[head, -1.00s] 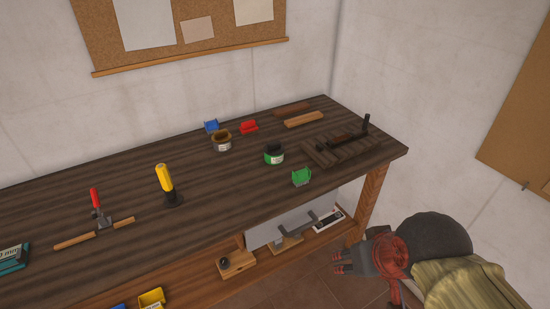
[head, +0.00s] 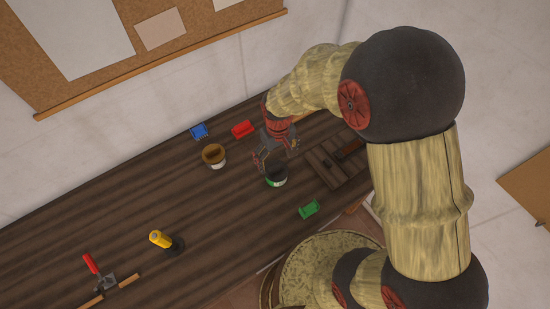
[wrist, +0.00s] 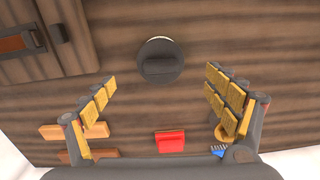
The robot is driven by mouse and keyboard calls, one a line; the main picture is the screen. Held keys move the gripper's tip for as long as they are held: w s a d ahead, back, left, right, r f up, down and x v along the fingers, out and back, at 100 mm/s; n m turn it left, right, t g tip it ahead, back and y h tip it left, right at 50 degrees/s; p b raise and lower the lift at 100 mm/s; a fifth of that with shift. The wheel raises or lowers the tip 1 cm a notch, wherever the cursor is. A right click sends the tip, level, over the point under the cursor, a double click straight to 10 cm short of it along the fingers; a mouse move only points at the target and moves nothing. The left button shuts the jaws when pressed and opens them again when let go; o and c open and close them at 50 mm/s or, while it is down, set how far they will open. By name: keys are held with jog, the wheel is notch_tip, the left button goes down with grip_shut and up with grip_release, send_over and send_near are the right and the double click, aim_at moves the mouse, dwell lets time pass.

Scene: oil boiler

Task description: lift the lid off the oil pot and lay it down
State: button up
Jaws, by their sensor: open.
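The oil pot (head: 277,182) is a small green and white can standing on the dark wooden bench. Its round dark lid (wrist: 160,62) sits on top and has a raised bar across it. It shows in the wrist view just beyond my fingertips, roughly centred between them. My gripper (wrist: 160,78) is open and empty, with the two fingers spread wide to either side. In the head view my gripper (head: 274,155) is over the oil pot, and its fingers partly cover the pot's top. I cannot tell whether a finger touches the pot.
A brown-topped can (head: 214,157), a red bin (head: 243,129) and a blue bin (head: 199,131) stand near the pot. A slatted wooden board (head: 335,163) lies to the right and a green bin (head: 309,210) in front. Bare bench (head: 205,205) lies to the left.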

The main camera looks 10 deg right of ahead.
aim_at(278, 169)
notch_tip(278, 169, down, 8)
jog(key=shift+s+r, duration=0.1)
jog(key=shift+s, duration=0.05)
dwell(0.3)
jog(key=c, duration=0.3)
jog(key=c, duration=0.5)
jog(key=shift+s, duration=0.1)
jog(key=shift+c, duration=1.4)
jog(key=shift+s, duration=0.15)
jog(key=shift+c, duration=0.8)
